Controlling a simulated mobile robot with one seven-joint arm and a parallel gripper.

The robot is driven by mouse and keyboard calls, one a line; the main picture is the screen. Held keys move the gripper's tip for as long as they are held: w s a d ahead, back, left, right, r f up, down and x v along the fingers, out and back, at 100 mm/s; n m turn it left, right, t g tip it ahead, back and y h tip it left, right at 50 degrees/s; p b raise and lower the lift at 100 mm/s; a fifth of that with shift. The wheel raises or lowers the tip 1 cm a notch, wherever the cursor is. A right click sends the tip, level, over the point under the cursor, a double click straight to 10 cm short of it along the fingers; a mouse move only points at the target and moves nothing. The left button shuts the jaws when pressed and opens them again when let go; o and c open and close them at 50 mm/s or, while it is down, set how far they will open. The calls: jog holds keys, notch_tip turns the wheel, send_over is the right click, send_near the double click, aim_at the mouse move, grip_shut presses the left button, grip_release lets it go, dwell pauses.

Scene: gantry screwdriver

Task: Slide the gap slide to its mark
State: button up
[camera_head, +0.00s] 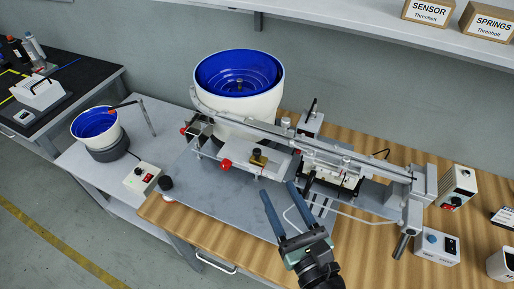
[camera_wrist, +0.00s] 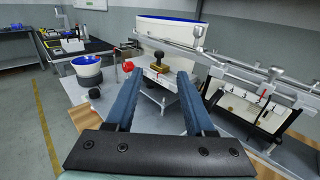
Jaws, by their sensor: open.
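A small brass block with a dark knob (camera_head: 259,157), which looks like the gap slide, sits on the pale plate of the feeder machine. In the wrist view the block (camera_wrist: 159,67) shows between and beyond my fingertips. My gripper (camera_head: 278,189) is open and empty, in front of the block and apart from it. Its two blue fingers (camera_wrist: 158,78) point towards the machine. I cannot make out the mark in either view.
A large white bowl with a blue inside (camera_head: 240,85) stands behind the plate. A long rail (camera_head: 330,150) runs right from it. A red knob (camera_head: 226,164) is left of the block. Control boxes (camera_head: 436,247) stand at the right. Bare grey base plate lies in front.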

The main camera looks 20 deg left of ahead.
aim_at(258, 154)
jog(key=p+x, duration=0.1)
jog(key=x, duration=1.1)
jog(key=shift+w+a, duration=0.2)
jog(key=shift+a, duration=0.1)
grip_shut()
dwell(0.8)
